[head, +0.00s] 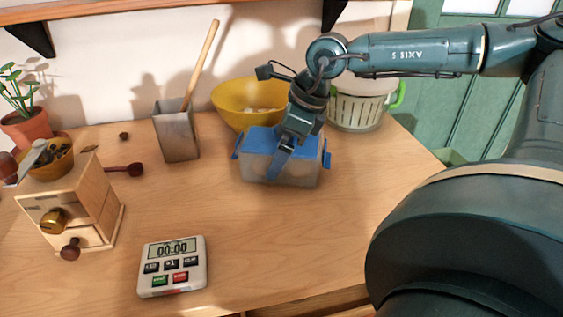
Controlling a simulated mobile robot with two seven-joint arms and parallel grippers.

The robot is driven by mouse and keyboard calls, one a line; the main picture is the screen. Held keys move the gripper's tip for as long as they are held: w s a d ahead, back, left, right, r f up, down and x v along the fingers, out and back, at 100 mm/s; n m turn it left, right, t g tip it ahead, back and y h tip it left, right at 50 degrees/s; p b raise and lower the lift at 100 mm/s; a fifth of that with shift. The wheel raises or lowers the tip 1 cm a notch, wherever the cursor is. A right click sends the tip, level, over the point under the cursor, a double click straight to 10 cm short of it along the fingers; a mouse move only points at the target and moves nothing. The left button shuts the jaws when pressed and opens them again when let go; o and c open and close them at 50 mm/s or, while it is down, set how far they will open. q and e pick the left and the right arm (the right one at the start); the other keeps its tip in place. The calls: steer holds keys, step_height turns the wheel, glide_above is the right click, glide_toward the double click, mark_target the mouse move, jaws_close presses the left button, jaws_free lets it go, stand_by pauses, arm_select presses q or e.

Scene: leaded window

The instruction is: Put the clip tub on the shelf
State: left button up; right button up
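The clip tub (262,165) is a clear, greyish box with a blue lid and blue side clips. My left gripper is out of view.
A yellow bowl (228,98) and a white strainer pot with green handles (357,107) stand behind the tub. A metal holder (177,135) with a wooden spoon is to its left. A grinder (75,205), timer (172,266) and potted plant (28,128) stand further left.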

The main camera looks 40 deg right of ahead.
steer(key=shift+c, duration=0.2)
steer(key=c, duration=0.8)
steer(key=shift+r, duration=0.15)
step_height(320, 180, up, 28)
steer(key=p, duration=0.3)
